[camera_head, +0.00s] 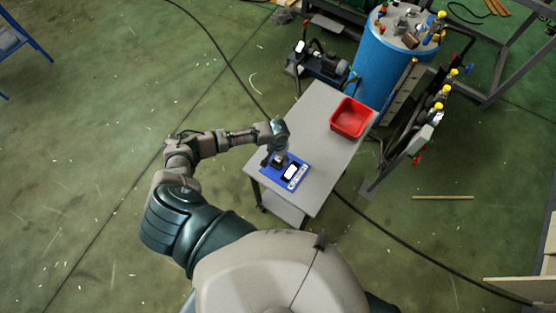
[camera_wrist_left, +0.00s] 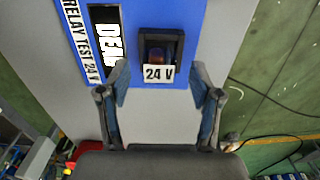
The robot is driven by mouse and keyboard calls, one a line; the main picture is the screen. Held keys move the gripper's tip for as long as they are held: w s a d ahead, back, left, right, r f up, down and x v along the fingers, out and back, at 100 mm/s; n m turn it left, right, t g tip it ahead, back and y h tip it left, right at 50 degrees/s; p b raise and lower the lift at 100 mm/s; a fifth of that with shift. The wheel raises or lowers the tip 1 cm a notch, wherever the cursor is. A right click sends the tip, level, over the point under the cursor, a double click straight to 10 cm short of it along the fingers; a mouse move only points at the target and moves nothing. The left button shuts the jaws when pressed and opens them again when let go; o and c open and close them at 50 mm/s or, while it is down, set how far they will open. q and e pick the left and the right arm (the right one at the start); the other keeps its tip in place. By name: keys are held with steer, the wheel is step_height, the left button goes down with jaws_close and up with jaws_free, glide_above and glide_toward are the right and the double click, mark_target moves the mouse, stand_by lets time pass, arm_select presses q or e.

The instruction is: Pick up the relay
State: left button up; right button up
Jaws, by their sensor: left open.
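The relay (camera_wrist_left: 157,54) shows in the left wrist view as a dark block with a brownish middle in a black frame, behind a white "24 V" label. It sits on a blue board (camera_wrist_left: 190,20), which lies on the grey table and also shows in the head view (camera_head: 302,164). My left gripper (camera_wrist_left: 158,80) is open, one finger on each side of the "24 V" label, with nothing between the fingers. In the head view my left gripper (camera_head: 277,158) is over the board and partly hides the relay. My right gripper is not in view.
A red bin (camera_head: 350,118) stands at the far end of the grey table (camera_head: 312,118). A white-faced device (camera_head: 291,172) is on the board beside the relay. A blue tank (camera_head: 385,62) and a rack stand beyond the table. The table's middle is clear.

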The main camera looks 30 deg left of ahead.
arm_select(q)
steer(key=shift+f, duration=0.95)
jaws_close()
steer(key=shift+r, duration=0.15)
steer(key=shift+r, duration=0.65)
step_height(320, 180, up, 2)
steer(key=shift+s+d+r+b, duration=0.1)
steer(key=shift+s+b, duration=0.05)
steer(key=shift+b, duration=0.15)
steer(key=s+d+r+b, duration=0.1)
steer(key=s+d, duration=0.7)
steer(key=s, duration=0.5)
steer(key=shift+s+d+r, duration=0.15)
steer(key=shift+s, duration=0.05)
